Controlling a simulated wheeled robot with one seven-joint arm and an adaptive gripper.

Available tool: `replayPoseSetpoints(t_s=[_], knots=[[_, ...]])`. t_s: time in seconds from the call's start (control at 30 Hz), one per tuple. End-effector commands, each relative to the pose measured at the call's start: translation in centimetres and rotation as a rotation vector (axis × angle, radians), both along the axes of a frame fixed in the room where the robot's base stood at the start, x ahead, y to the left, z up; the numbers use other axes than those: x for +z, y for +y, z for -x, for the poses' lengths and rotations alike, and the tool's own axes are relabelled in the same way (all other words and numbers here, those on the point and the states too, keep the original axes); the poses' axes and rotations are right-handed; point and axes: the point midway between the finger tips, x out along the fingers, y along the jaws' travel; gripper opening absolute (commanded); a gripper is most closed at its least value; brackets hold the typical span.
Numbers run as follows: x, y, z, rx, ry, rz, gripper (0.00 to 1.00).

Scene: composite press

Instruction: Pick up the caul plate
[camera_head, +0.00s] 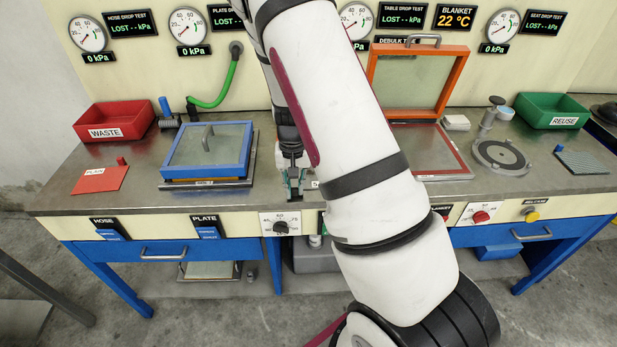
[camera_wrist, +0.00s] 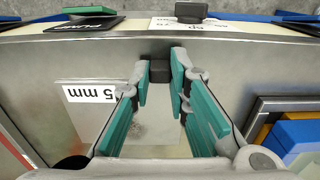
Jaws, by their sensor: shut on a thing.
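The caul plate (camera_wrist: 88,118) is a pale flat metal plate on the bench, with a white "5 mm" label on it. In the wrist view it lies below and between my fingers. A small dark block (camera_wrist: 160,71), seemingly its grip, sits between the fingertips. My gripper (camera_head: 294,194), with green finger pads, points down close to the bench and is shut on this block; it also shows in the wrist view (camera_wrist: 164,72). In the head view my arm hides most of the plate. I cannot tell whether the plate is clear of the bench.
A blue-framed glass lid (camera_head: 208,150) lies left of my gripper. An orange-framed lid (camera_head: 417,82) stands open behind my arm. A red waste bin (camera_head: 112,120) and a green reuse bin (camera_head: 552,110) stand at the back. The bench's front edge (camera_head: 180,209) is close to my gripper.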

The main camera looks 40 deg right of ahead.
Motion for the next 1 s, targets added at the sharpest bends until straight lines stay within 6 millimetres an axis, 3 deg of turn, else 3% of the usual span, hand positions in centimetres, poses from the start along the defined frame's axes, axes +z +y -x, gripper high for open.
replayPoseSetpoints(t_s=[0.37, 0.67, 1.0], knots=[[0.5, 0.0, -0.1, -0.001, -0.002, 0.0, 0.0], [3.9, -0.1, 0.0, 0.0, -0.004, 0.001, 0.0], [4.3, -4.4, 7.6, -0.008, -0.001, 0.0, 0.0]])
